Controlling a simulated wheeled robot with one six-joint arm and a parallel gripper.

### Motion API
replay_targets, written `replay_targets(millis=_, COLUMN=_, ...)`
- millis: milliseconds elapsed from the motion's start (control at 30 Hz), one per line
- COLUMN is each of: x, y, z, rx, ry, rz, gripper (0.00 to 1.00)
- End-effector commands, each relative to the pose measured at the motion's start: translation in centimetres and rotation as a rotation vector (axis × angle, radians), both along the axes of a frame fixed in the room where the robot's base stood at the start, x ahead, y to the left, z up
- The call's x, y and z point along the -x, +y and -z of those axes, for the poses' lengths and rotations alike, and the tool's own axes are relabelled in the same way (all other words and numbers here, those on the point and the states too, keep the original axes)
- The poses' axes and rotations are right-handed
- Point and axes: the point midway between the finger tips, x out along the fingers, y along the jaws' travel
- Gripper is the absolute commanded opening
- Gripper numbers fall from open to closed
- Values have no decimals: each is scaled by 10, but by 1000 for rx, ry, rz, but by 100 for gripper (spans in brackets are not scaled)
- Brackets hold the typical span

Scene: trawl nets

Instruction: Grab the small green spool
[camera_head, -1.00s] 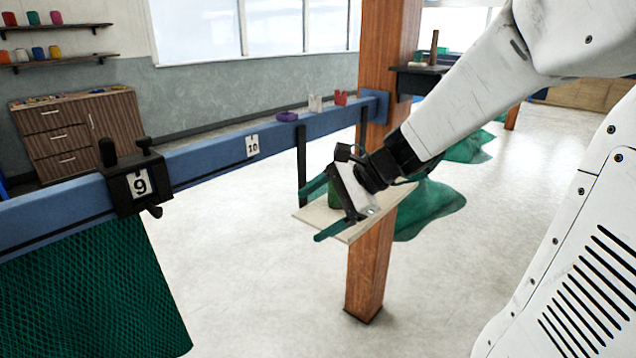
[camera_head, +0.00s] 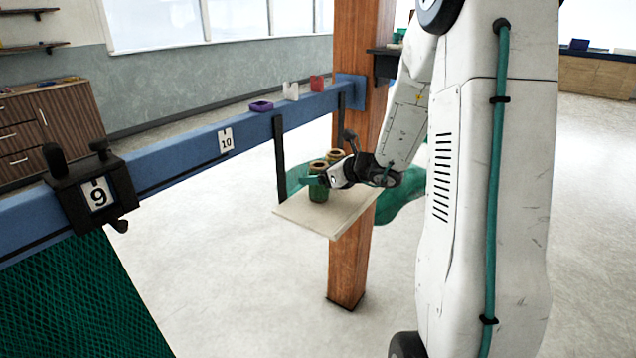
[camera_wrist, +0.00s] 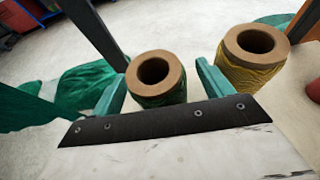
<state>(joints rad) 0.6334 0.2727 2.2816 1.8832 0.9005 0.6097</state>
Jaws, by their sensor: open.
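The small green spool (camera_head: 318,193) stands upright on a pale shelf board (camera_head: 318,220) hung from the blue rail. In the wrist view the green spool (camera_wrist: 158,92) shows its brown cardboard core from above. It lies between the two green fingers of my gripper (camera_wrist: 160,84), nearer the left finger. My gripper (camera_head: 316,179) is open at the spool in the head view. I cannot tell whether either finger touches it. A spool of yellow twine (camera_wrist: 252,72) stands outside the right finger.
A wooden post (camera_head: 348,265) rises right behind the board. Black hangers (camera_head: 279,160) hold the board on the blue rail (camera_head: 180,165). A purple ring (camera_head: 261,106) and a red item (camera_head: 317,83) sit on the rail. Green net (camera_head: 80,300) hangs at the lower left.

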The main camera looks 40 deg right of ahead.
Motion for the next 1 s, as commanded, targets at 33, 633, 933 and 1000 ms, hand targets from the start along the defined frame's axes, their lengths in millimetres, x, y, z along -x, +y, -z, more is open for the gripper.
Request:
replay_targets(millis=33, x=-6, y=3, z=2, rx=0, ry=0, rz=-3, gripper=79)
replay_targets(millis=633, x=-15, y=7, z=5, rx=1, ry=-3, rz=-5, gripper=28)
replay_targets(millis=933, x=-15, y=7, z=2, rx=2, ry=-3, rz=-4, gripper=28)
replay_targets(millis=1000, x=-15, y=7, z=-2, rx=3, ry=-3, rz=-5, gripper=28)
